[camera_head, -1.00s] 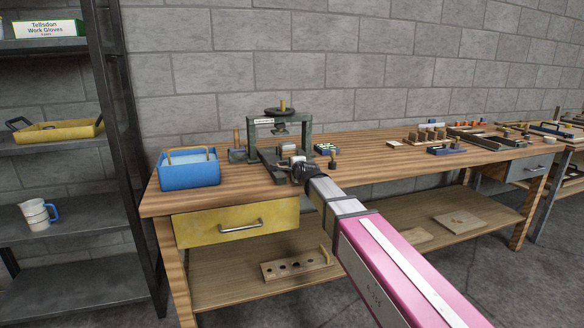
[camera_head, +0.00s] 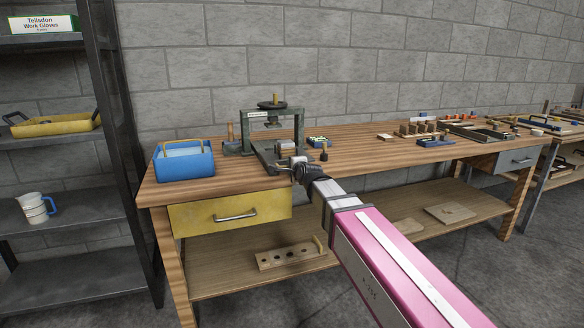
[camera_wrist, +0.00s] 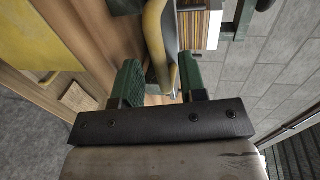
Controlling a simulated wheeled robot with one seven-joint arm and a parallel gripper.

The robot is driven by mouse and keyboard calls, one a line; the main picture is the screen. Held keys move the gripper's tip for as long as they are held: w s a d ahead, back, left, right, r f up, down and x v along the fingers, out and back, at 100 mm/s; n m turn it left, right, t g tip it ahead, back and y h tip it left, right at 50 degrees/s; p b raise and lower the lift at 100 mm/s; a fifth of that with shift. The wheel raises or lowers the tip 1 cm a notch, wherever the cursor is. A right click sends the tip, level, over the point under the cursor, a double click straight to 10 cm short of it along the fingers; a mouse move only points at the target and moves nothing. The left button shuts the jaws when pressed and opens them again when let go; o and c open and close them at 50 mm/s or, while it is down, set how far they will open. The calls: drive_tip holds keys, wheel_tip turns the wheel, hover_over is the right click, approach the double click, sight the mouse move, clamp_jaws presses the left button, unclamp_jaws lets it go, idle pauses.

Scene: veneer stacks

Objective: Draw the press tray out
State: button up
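The dark green press (camera_head: 299,124) stands on the left part of the wooden bench, with a round handwheel on top. Its dark tray (camera_head: 264,157) lies low at the front of the frame, partly hidden by my gripper. My gripper (camera_head: 293,166) is at the tray's front end, just above the bench's front edge. In the wrist view a yellow bar (camera_wrist: 157,45), which looks like the tray's handle, runs between the two green fingers of my gripper (camera_wrist: 160,78).
A blue bin (camera_head: 184,164) with a yellow handle stands left of the press. Below is a yellow drawer (camera_head: 190,219), shut. Small blocks and trays stand farther right on the bench (camera_head: 365,149). A dark shelf rack (camera_head: 95,100) stands at the left.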

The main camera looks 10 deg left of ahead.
idle(0.3)
drive_tip(key=v, duration=1)
drive_tip(key=shift+s+d, duration=0.15)
drive_tip(key=shift+s, duration=0.25)
drive_tip(key=d+f+n+g+h, duration=0.5)
drive_tip(key=d+f+n+g, duration=0.1)
drive_tip(key=d+f, duration=1.4)
drive_tip(key=s+d+f+n+g+h, duration=0.3)
drive_tip(key=s+d+f+n+g, duration=0.2)
drive_tip(key=s+d+f, duration=0.6)
drive_tip(key=d+f+g, duration=0.2)
drive_tip(key=d+f, duration=0.1)
drive_tip(key=d, duration=0.1)
drive_tip(key=shift+d+f+n, duration=0.15)
drive_tip(key=shift+f+n, duration=0.1)
drive_tip(key=shift+n, duration=0.05)
